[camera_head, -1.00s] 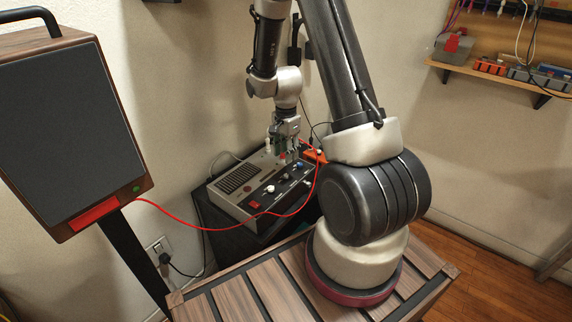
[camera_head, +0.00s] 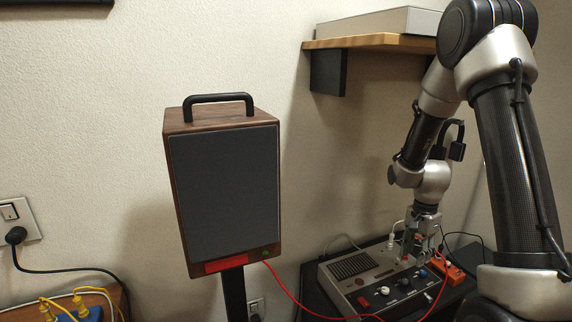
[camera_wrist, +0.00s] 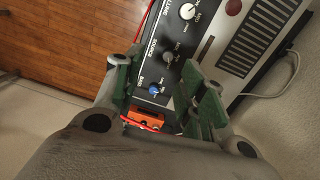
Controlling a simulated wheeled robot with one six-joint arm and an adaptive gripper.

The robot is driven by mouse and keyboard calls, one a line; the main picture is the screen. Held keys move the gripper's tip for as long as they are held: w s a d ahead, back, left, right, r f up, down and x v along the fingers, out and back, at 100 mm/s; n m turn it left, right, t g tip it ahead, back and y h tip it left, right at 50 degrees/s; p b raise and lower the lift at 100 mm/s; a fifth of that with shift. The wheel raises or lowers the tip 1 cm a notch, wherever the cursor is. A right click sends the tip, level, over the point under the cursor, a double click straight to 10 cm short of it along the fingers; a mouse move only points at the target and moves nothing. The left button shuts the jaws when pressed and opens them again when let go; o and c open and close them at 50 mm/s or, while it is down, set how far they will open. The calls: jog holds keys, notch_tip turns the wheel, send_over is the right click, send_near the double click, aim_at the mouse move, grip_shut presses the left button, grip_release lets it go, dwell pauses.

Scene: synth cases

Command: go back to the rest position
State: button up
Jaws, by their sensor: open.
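My gripper (camera_head: 413,254) hangs from my arm over the back right part of a grey and black synth panel (camera_head: 352,268). In the wrist view my gripper (camera_wrist: 160,88) has its two green-padded fingers spread apart. Nothing shows held between them. The panel's black strip with a white knob (camera_wrist: 187,11) and a blue knob (camera_wrist: 154,90) lies below the fingers. Whether a fingertip touches the panel cannot be told.
A wooden speaker (camera_head: 224,190) on a black stand is left of the synth. A red cable (camera_head: 300,304) runs from it past the synth's front. An orange box (camera_head: 452,274) sits beside the synth. A wooden shelf (camera_head: 375,43) with a grey case hangs above.

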jog(key=s+a+r+n+t, duration=0.2)
jog(key=s+r+n, duration=0.4)
jog(key=s+r, duration=0.5)
jog(key=s+a+r+n+t, duration=0.3)
jog(key=s+r+n, duration=0.4)
jog(key=s+r, duration=0.4)
notch_tip(320, 180, up, 6)
jog(key=shift+r, duration=0.2)
dwell(0.5)
